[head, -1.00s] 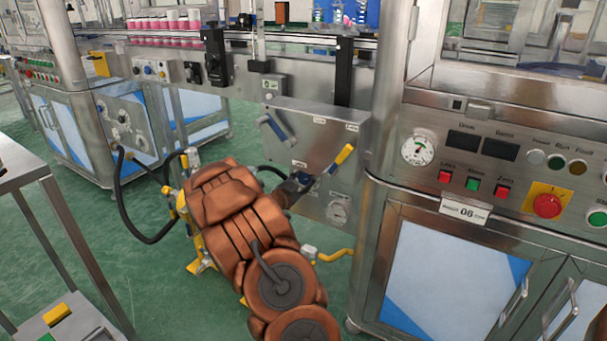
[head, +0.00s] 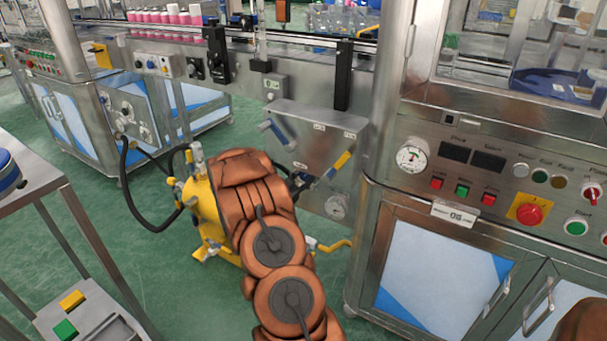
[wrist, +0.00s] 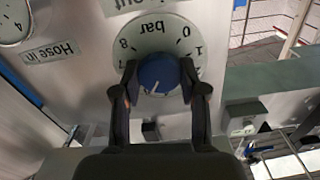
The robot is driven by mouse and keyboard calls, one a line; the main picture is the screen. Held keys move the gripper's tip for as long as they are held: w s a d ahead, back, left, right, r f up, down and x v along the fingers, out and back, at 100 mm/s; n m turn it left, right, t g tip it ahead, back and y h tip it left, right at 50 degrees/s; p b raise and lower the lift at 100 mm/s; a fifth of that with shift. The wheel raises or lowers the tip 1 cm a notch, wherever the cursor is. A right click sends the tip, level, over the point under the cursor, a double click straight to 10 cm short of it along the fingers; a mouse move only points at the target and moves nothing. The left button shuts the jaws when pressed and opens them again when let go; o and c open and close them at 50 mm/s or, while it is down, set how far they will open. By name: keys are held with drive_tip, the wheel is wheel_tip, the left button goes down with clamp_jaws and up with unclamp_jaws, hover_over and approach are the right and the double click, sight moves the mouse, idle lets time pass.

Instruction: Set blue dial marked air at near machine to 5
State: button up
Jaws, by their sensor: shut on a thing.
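The blue dial (wrist: 158,74) sits on a round white scale (wrist: 182,33) marked "bar", upside down in the wrist view. The figures 0, 1, 7 and 8 show; the lower part of the scale is hidden by the knob and my gripper. A short white mark shows on the lower part of the knob, but I cannot tell which figure it points to. My gripper (wrist: 159,70) is shut on the dial, one finger on each side. In the head view, my arm hides most of the gripper and dial at the grey machine panel (head: 318,140).
A yellow-handled lever (head: 339,166) and a blue-handled lever (head: 272,127) stick out of the panel close to my gripper. A pressure gauge (head: 337,206) is below. A second gauge (wrist: 14,20) labelled "Hose in" is beside the dial. A cabinet (head: 438,275) stands at right.

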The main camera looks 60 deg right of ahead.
idle(0.4)
drive_tip(key=o, duration=1.2)
drive_tip(key=shift+c, duration=0.2)
drive_tip(key=a, duration=1.2)
drive_tip(key=shift+s, duration=0.25)
